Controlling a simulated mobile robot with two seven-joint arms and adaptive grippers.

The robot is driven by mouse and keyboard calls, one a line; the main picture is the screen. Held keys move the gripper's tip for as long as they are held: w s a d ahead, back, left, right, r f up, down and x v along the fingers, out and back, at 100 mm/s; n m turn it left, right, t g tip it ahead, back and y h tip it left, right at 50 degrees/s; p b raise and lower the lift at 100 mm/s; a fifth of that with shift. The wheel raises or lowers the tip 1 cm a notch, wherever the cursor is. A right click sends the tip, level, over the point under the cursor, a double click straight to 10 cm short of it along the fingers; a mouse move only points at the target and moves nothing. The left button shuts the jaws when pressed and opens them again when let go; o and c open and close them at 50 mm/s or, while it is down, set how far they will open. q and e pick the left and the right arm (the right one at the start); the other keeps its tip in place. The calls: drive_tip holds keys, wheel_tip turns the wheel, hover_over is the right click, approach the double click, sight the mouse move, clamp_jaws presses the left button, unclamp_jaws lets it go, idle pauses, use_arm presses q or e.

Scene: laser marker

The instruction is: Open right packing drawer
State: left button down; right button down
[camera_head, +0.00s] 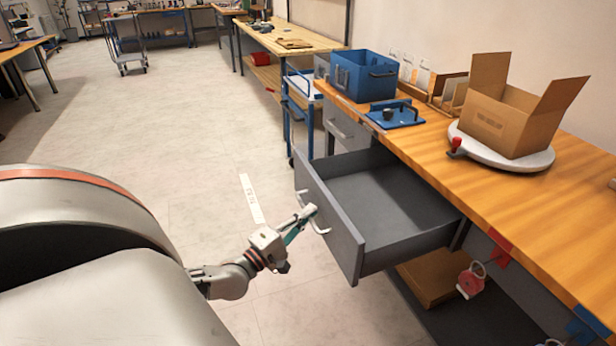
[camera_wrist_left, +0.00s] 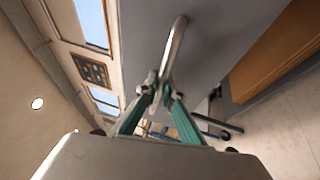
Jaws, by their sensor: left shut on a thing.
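A grey drawer (camera_head: 385,196) stands pulled well out from under the wooden workbench, and its inside looks empty. Its front panel (camera_head: 330,220) carries a pale bar handle (camera_head: 321,229). My left gripper (camera_head: 308,212) is at this handle, shut on it. In the left wrist view the green-sided fingers (camera_wrist_left: 160,90) close around the handle bar (camera_wrist_left: 174,48), with the grey drawer front (camera_wrist_left: 225,40) behind. My right gripper is in neither view.
On the workbench (camera_head: 440,150) are a blue bin (camera_head: 364,75), a blue plate fixture (camera_head: 395,114) and an open cardboard box (camera_head: 505,120) on a round turntable (camera_head: 500,152). A closed drawer (camera_head: 340,128) is farther back. The floor (camera_head: 170,150) left of the drawer is clear.

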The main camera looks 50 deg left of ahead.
use_arm(q)
drive_tip(key=c, duration=2.4)
unclamp_jaws()
drive_tip(key=shift+c, duration=0.2)
drive_tip(key=s+f, duration=0.2)
drive_tip(key=s, duration=0.9)
drive_tip(key=shift+s, duration=0.4)
drive_tip(key=shift+d+f, duration=0.1)
